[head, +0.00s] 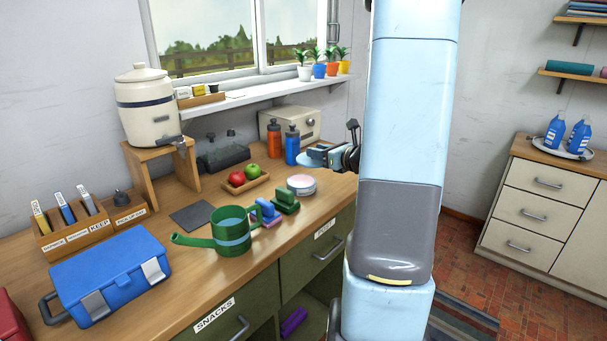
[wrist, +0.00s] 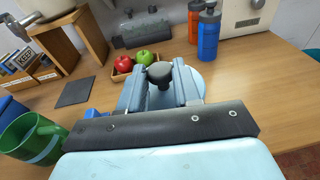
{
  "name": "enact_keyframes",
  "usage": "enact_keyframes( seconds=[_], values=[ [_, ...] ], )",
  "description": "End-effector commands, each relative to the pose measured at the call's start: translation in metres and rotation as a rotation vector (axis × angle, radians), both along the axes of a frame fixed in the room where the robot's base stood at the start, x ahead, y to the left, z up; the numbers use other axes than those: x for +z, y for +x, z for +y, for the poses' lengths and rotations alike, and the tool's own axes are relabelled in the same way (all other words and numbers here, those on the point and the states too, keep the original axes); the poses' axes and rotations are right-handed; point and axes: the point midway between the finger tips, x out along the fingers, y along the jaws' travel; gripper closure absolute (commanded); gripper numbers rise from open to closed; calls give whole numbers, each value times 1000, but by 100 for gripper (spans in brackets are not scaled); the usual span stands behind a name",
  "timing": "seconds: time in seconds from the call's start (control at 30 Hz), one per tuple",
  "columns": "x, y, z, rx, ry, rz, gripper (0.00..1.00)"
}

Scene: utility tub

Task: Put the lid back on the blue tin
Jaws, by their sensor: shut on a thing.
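My gripper (head: 322,152) is shut on the dark knob of the light blue lid (head: 307,162). It holds the lid above the worktop, up and slightly right of the tin in the head view. In the wrist view the knob sits between the fingers of my gripper (wrist: 160,78), and part of the lid (wrist: 203,80) shows behind them. The tin (head: 301,186) is a low, round, pale blue-grey can with a pinkish top, standing on the worktop. Lid and tin are apart in the head view. I cannot make out the tin in the wrist view.
A tray with red and green apples (head: 247,182) is left of the tin. A green block-like item (head: 286,202) and a green watering can (head: 232,233) stand in front. Orange and blue bottles (head: 292,145) stand behind. The worktop (wrist: 270,82) is clear on the right.

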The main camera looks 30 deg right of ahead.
Motion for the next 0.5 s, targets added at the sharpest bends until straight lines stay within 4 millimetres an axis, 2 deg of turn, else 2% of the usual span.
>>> enact_keyframes(
  seconds=[0.13,0.5],
  values=[
    [-16,28,0,-2,2,2,97],
    [-58,63,2,-4,1,1,97]
  ],
)
